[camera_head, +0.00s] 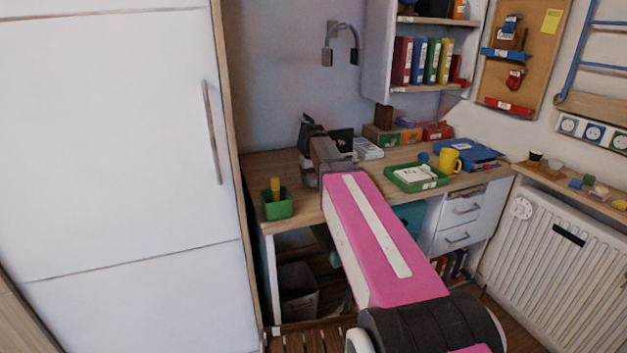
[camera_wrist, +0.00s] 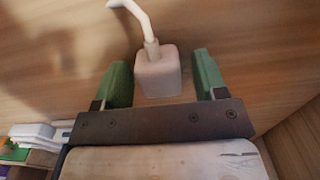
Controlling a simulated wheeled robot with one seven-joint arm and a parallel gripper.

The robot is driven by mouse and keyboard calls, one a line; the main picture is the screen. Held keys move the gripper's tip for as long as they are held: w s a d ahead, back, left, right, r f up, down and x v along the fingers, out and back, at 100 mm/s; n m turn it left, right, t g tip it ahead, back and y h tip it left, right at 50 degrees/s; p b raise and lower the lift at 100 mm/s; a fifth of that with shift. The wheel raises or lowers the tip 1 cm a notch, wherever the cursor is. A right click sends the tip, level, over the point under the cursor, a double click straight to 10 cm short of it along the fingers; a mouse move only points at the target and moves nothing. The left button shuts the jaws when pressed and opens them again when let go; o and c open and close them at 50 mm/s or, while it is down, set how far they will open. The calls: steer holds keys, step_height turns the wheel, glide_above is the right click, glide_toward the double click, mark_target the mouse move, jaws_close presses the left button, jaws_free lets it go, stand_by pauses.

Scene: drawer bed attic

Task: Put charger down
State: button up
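A small pale charger (camera_wrist: 158,75) with a white cable shows in the wrist view against the brown wooden surface of the desk (camera_wrist: 255,45). It sits between the two green fingers of my gripper (camera_wrist: 163,82). The fingers are spread wider than the charger. A gap shows on its right side, and the left finger is very close to it. I cannot tell whether that finger touches it. In the head view my pink arm reaches to the left part of the desk (camera_head: 262,162), and I cannot make out the charger there.
A green cup (camera_head: 278,207) stands near the desk's left front edge. A green tray (camera_head: 416,178), a yellow mug (camera_head: 449,161) and a blue folder (camera_head: 478,155) are to the right. White papers (camera_head: 368,148) lie behind my arm. A tall white cabinet (camera_head: 110,150) borders the left.

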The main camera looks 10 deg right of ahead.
mark_target(315, 176)
step_height(315, 176, up, 12)
steer(key=shift+o, duration=0.9)
steer(key=shift+r, duration=0.1)
steer(key=shift+w+d+f+m, duration=0.15)
steer(key=shift+f+m, duration=1.8)
steer(key=shift+m, duration=1.05)
steer(key=shift+s+d+f+m, duration=0.15)
steer(key=shift+f+m, duration=1.85)
steer(key=shift+m, duration=1)
steer(key=shift+w+d+f+m, duration=0.15)
steer(key=shift+f+m, duration=1.8)
steer(key=shift+m, duration=1.05)
steer(key=c, duration=1.1)
steer(key=shift+r, duration=0.1)
